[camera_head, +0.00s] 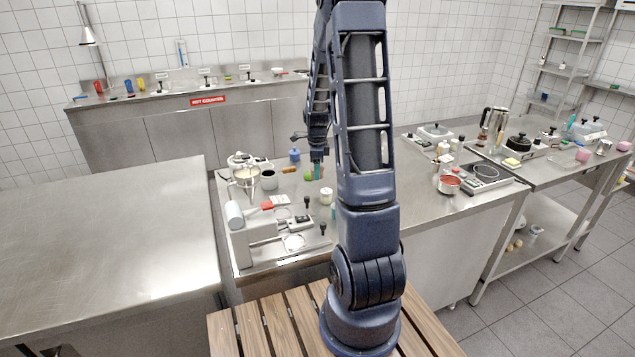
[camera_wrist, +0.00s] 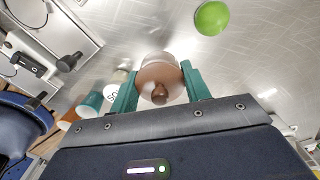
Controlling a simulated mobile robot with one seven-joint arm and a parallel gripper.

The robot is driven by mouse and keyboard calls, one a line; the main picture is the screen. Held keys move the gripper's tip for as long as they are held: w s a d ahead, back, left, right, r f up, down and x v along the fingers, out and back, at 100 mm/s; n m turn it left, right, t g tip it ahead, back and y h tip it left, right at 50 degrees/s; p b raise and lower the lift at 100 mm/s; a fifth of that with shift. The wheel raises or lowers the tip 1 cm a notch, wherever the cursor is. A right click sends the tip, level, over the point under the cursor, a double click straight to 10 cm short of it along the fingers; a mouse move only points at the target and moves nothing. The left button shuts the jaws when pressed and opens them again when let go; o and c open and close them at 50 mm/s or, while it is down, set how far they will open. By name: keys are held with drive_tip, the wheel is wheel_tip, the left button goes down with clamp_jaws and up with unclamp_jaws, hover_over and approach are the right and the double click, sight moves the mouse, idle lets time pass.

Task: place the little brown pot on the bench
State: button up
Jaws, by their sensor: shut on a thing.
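The little brown pot (camera_wrist: 158,77) is between the teal fingers of my gripper (camera_wrist: 158,88) in the wrist view. It has a pale brown round body and a darker brown knob facing the camera. My gripper is shut on its sides. In the head view my gripper (camera_head: 317,170) points down over the middle steel bench (camera_head: 420,215), and I cannot make out the pot there. Bench steel (camera_wrist: 255,60) shows behind the pot in the wrist view. I cannot tell whether the pot touches it.
A green round thing (camera_wrist: 211,18) lies close by.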

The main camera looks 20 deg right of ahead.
sight(317, 189)
drive_tip(key=shift+f, duration=2.7)
drive_tip(key=shift+f, duration=0.1)
drive_tip(key=o, duration=1.4)
drive_tip(key=shift+c, duration=0.2)
